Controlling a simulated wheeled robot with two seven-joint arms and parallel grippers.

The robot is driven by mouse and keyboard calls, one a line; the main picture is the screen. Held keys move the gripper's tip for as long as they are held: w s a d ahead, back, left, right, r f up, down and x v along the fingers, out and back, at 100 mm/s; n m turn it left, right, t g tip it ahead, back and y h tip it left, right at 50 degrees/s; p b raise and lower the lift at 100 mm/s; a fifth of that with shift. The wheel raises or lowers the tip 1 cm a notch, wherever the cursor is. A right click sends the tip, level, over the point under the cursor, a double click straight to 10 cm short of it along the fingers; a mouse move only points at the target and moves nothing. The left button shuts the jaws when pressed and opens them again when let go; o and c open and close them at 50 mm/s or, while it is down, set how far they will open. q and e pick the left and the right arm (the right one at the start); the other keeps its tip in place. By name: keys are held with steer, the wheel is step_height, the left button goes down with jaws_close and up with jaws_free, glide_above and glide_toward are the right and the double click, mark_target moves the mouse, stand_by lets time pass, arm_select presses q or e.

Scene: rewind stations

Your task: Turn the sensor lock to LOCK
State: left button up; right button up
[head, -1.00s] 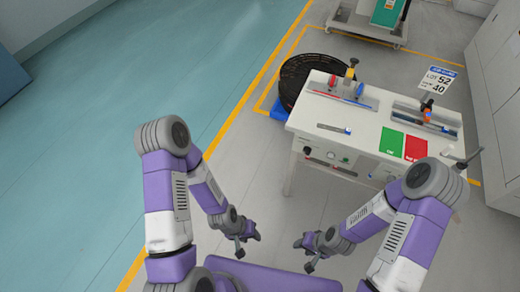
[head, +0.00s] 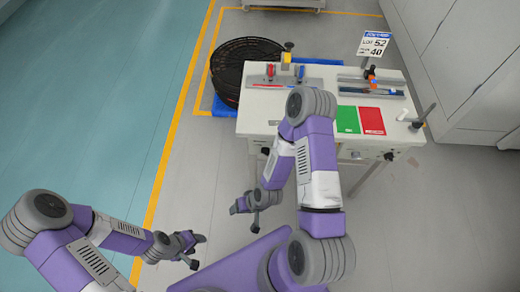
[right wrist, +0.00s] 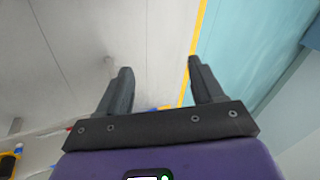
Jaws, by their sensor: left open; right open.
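The white work table (head: 290,112) stands ahead. On it are a left fixture (head: 285,83) with red and blue parts and a yellow-topped post (head: 288,52), and a right fixture (head: 385,88) with an orange-and-blue clamp (head: 372,78). I cannot tell which part is the sensor lock; no LOCK marking is readable. My left gripper (head: 200,251) is open and empty at lower left, low over the floor. My right gripper (head: 244,217) is open and empty, short of the table; its jaws also show empty in the right wrist view (right wrist: 161,85). My right arm hides part of the table's front.
A green card (head: 347,120) and a red card (head: 371,121) lie on the table's right half. A black reel stack (head: 230,72) on a blue pallet stands behind left. A sign (head: 374,44) stands at the back. Grey cabinets are at right; open floor lies left.

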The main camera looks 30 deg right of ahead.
steer(key=w+d+f+m+t+b, duration=0.1)
steer(key=w+d+f+t+b, duration=0.1)
steer(key=w+f, duration=0.1)
steer(key=m+t+h+b, duration=0.7)
steer(key=t+h, duration=0.1)
steer(key=t, duration=0.1)
glide_toward(266, 155)
steer(key=w, duration=0.2)
steer(key=x, duration=0.3)
steer(key=b+x, duration=0.1)
steer(key=x, duration=0.1)
steer(key=shift+w+d+f, duration=0.2)
steer(key=shift+d+f, duration=0.1)
steer(key=shift+f, duration=0.1)
arm_select(q)
step_height(266, 155, down, 11)
steer(key=shift+s+f, duration=0.2)
steer(key=shift+s, duration=0.25)
arm_select(e)
steer(key=shift+w+d+f, duration=0.15)
steer(key=shift+w+f, duration=0.05)
steer(key=shift+w, duration=0.5)
steer(key=c, duration=1)
